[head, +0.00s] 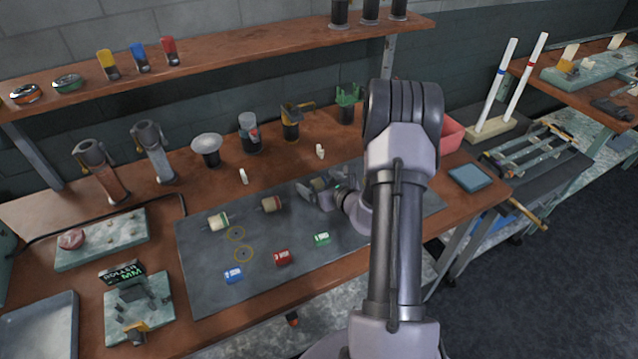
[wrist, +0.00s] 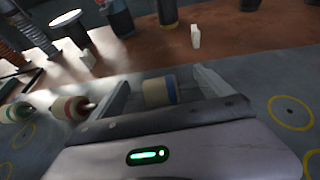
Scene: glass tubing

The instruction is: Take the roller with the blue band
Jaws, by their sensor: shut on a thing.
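The roller with the blue band (wrist: 160,91) sits between the two fingers of my gripper (wrist: 163,88) in the wrist view. Its body is tan, with the blue band at its right end. In the head view my gripper (head: 321,190) is over the back of the grey mat, and the held roller (head: 319,184) shows partly between the fingers. I cannot tell whether it is clear of the mat. A roller with a green band (head: 217,221) and a roller with a reddish band (head: 270,204) lie on the mat to the left.
Blue (head: 233,274), red (head: 282,257) and green (head: 322,238) small blocks lie toward the mat's front. A shelf (head: 230,50) runs above the bench.

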